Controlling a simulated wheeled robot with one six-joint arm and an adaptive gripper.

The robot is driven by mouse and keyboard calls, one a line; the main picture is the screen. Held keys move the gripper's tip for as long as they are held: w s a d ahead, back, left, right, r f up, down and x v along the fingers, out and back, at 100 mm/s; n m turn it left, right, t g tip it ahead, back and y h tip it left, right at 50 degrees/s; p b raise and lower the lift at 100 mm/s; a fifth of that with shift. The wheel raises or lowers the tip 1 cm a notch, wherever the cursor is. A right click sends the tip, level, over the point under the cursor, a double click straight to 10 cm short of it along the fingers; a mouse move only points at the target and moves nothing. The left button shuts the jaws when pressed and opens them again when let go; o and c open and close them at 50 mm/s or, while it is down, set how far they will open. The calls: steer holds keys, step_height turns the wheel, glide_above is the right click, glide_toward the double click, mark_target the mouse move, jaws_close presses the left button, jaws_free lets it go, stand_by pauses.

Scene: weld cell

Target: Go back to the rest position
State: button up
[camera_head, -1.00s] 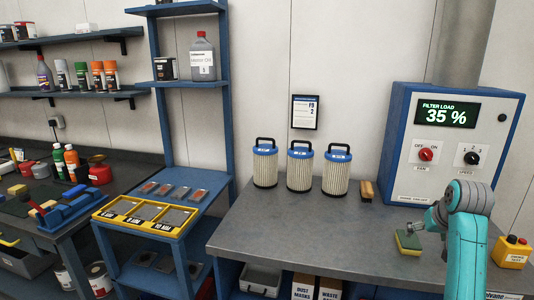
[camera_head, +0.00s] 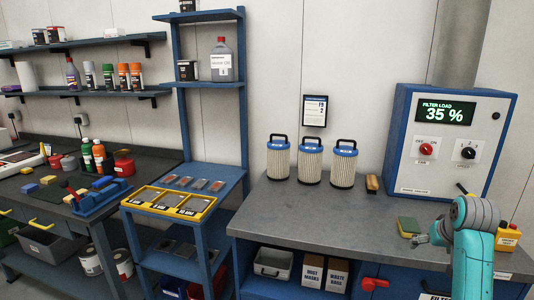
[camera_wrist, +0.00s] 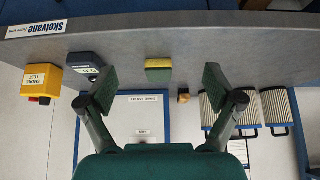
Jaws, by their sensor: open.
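My teal arm stands at the right of the head view, with my gripper (camera_head: 430,239) low over the front right of the grey bench (camera_head: 330,205). In the wrist view my gripper (camera_wrist: 158,80) is open, its two dark fingers spread wide with nothing held. A yellow and green sponge (camera_head: 408,227) lies on the bench just left of my gripper. The sponge also shows in the wrist view (camera_wrist: 158,70), between the fingers in the picture but apart from them.
The filter cabinet (camera_head: 452,150) reads 35 % behind my arm. Three filters (camera_head: 310,165) and a brush (camera_head: 372,184) stand along the bench back. A yellow box (camera_head: 508,237) is right of my arm. A dark blue device (camera_wrist: 86,66) lies nearby. The bench's front middle is clear.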

steer(key=s+a+f, duration=0.1)
steer(key=a+f, duration=0.2)
steer(key=f, duration=0.3)
steer(key=s+a+f, duration=0.2)
steer(key=f, duration=0.4)
steer(key=s+a+f+n+t, duration=0.1)
steer(key=s+a+f+t, duration=0.1)
steer(key=s+a+f, duration=0.65)
steer(key=s+a+f+t, duration=0.2)
steer(key=s+a+f, duration=0.3)
steer(key=s+f, duration=0.5)
steer(key=s+a+r+n+t, duration=0.1)
steer(key=s+a, duration=0.2)
steer(key=s, duration=0.6)
steer(key=s+a+r+t, duration=0.1)
steer(key=s+a+r, duration=0.15)
steer(key=s, duration=0.75)
steer(key=s+a+r+t+y, duration=0.1)
steer(key=s+a+r, duration=0.1)
steer(key=s+r, duration=0.4)
steer(key=s+a+r+n+t, duration=0.1)
steer(key=s+r, duration=0.5)
steer(key=s, duration=0.3)
steer(key=shift+s+a+r+y, duration=0.15)
steer(key=shift+s+a+y, duration=0.2)
steer(key=shift+s+y, duration=0.05)
